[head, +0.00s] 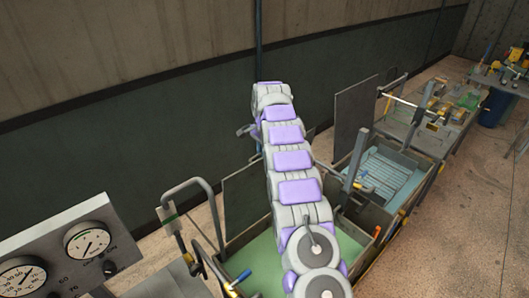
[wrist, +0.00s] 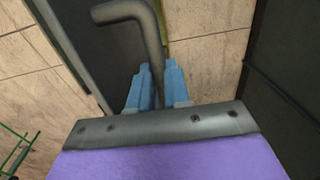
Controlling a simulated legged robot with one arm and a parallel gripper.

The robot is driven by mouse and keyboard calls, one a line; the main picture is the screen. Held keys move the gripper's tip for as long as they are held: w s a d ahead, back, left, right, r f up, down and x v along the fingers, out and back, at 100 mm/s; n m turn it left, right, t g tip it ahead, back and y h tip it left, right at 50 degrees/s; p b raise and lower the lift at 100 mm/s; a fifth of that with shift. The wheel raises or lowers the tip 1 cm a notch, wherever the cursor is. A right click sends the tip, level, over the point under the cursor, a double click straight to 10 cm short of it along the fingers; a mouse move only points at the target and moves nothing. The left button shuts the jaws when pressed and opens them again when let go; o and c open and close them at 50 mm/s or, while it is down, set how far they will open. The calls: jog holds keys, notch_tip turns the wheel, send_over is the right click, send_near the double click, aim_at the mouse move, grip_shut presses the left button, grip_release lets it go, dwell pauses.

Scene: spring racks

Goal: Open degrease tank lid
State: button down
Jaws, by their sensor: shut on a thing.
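In the wrist view, my gripper (wrist: 158,85) has its blue fingers closed around a grey bent bar handle (wrist: 125,10). The bar comes down between the fingers, and its lower end is hidden by my wrist. In the head view my arm reaches over a tank with green liquid (head: 255,262) and hides the gripper. A dark flat panel (head: 244,198), which looks like a raised lid, stands upright at this tank's back edge. I cannot read any label naming the degrease tank.
A second tank with pale blue liquid (head: 385,178) stands to the right, with an upright panel (head: 355,115) behind it. A gauge panel (head: 70,248) is at the lower left. A bent grey rail (head: 195,183) rises beside the green tank. Open floor (head: 470,220) lies to the right.

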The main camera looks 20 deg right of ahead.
jog(key=shift+f, duration=0.2)
jog(key=c, duration=1.5)
grip_release()
jog(key=o, duration=0.4)
jog(key=shift+w+d+f, duration=0.15)
jog(key=shift+w+d, duration=0.05)
jog(key=shift+w, duration=0.05)
jog(key=shift+c, duration=0.2)
jog(key=shift+o, duration=0.2)
jog(key=shift+s+r, duration=0.2)
jog(key=shift+r, duration=0.05)
jog(key=shift+w, duration=0.1)
